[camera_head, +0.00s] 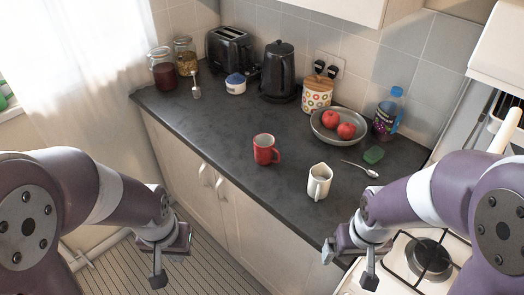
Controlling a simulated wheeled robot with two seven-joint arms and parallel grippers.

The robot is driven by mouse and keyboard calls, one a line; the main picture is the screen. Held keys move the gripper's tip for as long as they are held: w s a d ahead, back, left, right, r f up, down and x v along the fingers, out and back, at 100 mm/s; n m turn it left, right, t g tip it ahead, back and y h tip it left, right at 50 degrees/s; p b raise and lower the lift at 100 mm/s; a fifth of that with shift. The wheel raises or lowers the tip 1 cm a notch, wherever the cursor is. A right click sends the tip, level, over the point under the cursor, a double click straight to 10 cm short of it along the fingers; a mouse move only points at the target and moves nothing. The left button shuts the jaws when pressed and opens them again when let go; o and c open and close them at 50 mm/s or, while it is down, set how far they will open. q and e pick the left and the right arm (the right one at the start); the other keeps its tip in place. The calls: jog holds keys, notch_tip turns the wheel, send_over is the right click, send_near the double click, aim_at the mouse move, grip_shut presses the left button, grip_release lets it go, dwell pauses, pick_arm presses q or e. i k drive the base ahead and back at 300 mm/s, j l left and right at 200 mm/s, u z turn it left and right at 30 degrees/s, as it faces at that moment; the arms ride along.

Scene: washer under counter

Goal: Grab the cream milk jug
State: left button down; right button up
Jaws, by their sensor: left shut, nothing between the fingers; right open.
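The cream milk jug (319,182) stands upright on the dark countertop (230,150), near its front edge, with its handle towards me. My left gripper (160,278) is shut and empty, low at the left, in front of the cabinets and well away from the jug. My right gripper (349,262) is open and empty, nearer to me than the jug and slightly to its right, close to the counter's front edge and the stove. Neither gripper touches the jug.
A red mug (265,149) stands left of the jug. Behind are a bowl (324,136) with red fruit, a kettle (279,72) and a toaster (229,48). A gas stove (405,262) is at front right.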

aim_at(319, 186)
jog(key=i+j, duration=0.35)
jog(key=i+j+z, duration=0.15)
jog(key=z, duration=0.25)
jog(key=i+j+z, duration=0.15)
jog(key=j+z, duration=0.6)
jog(key=i+j+z, duration=0.1)
jog(key=j+z, duration=0.25)
